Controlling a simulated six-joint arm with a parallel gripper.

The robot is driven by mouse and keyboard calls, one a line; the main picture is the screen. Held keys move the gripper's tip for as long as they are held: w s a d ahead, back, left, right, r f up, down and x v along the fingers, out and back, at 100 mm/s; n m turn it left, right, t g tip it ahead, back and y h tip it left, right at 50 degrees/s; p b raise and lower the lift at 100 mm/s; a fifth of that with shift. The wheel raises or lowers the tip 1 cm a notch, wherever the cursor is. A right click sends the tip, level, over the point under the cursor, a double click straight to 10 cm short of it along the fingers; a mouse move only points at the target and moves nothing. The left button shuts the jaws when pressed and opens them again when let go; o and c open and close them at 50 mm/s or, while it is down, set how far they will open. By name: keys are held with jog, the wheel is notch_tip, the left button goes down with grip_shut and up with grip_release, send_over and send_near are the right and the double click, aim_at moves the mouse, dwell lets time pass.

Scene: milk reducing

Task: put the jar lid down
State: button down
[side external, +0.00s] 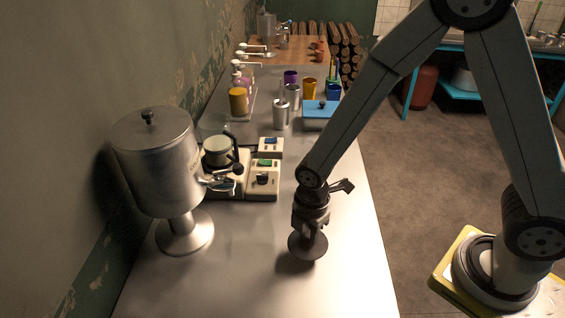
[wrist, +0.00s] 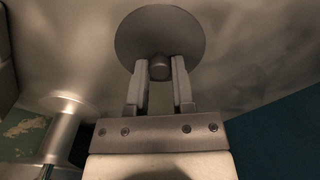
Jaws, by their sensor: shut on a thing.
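The jar lid (side external: 308,245) is a round, dull metal disc, at the lower middle of the side view just under my gripper (side external: 309,229). In the wrist view the lid (wrist: 160,32) shows as a dark disc with a small knob in its middle. My gripper's two fingers (wrist: 160,72) are shut on that knob, one on each side. The lid is over the bare front part of the metal table (side external: 235,285), with a shadow beneath it. I cannot tell whether it touches the table.
A large metal urn (side external: 155,165) on a pedestal stands at the left. Behind are a hot plate unit with a small pot (side external: 217,150), a control box (side external: 263,180), a metal canister (side external: 281,113) and a blue-lidded box (side external: 321,112). The table around the lid is clear; its right edge is near.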

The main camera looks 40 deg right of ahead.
aim_at(308, 242)
jog(key=shift+f, duration=1.75)
jog(key=shift+f, duration=0.1)
jog(key=shift+c, duration=2.4)
grip_release()
jog(key=shift+r, duration=6.1)
jog(key=shift+d, duration=0.1)
